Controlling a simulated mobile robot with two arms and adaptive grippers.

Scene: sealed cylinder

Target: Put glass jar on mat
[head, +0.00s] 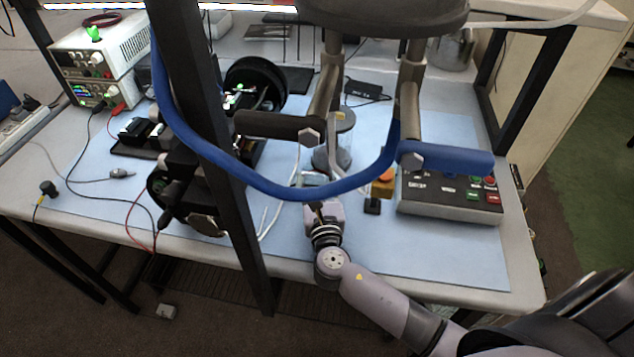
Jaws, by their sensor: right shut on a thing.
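The glass jar (345,144) stands out near the middle of the head view, a clear cylinder with a dark round top and something dark low inside. My right gripper (318,165) reaches up to it from the front edge of the table and is shut on it. The blue hose and dark bars in front partly hide the jar and the fingers. The light blue mat (410,255) covers much of the tabletop under and around the jar. I cannot tell whether the jar's base touches the mat. My left gripper is not in view.
Dark equipment (185,185) and cables lie left. A blue hose (270,190) and black post (225,160) cross the foreground. The mat's front right is clear.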

